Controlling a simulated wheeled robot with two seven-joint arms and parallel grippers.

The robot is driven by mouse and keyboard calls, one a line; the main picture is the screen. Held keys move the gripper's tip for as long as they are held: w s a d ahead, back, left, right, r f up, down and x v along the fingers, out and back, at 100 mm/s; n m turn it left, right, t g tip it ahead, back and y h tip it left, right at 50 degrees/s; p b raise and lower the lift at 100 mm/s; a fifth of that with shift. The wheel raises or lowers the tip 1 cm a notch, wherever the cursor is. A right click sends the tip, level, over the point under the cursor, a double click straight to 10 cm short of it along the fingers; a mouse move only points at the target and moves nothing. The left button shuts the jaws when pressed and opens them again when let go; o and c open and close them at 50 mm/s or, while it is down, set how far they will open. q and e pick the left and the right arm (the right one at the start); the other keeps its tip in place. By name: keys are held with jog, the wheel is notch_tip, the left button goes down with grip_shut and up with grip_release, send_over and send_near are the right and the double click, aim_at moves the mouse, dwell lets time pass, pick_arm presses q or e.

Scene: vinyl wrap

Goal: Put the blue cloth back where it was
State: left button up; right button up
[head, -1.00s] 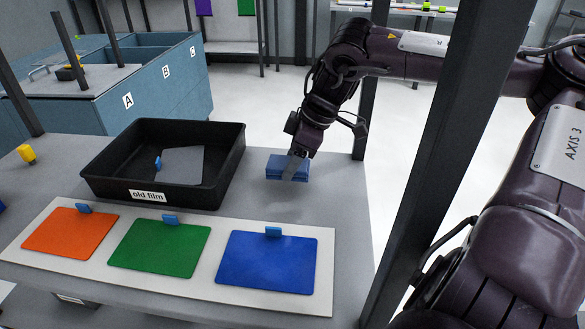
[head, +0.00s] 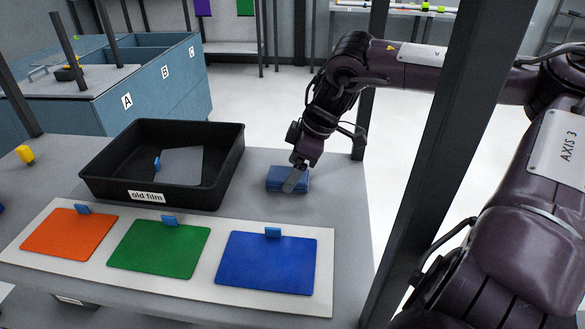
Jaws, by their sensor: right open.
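The blue cloth (head: 279,177), a folded dark blue pad, lies on the grey table to the right of the black tray. My right gripper (head: 292,184) points down at the cloth from above, its grey fingers at the cloth's right part and front edge. It is open; part of the cloth is hidden behind the fingers. My left gripper is not in view.
The black "old film" tray (head: 102,188) holds a grey sheet (head: 182,165) with a blue tab. In front, a white board (head: 325,262) carries orange (head: 68,234), green (head: 160,248) and blue (head: 266,264) panels with blue tabs. A dark post (head: 440,150) stands at the right.

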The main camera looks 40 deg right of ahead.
jog(key=v, duration=0.6)
jog(key=shift+s+d+r, duration=0.1)
jog(key=shift+s+r, duration=0.05)
jog(key=shift+r, duration=0.15)
jog(key=shift+f, duration=0.1)
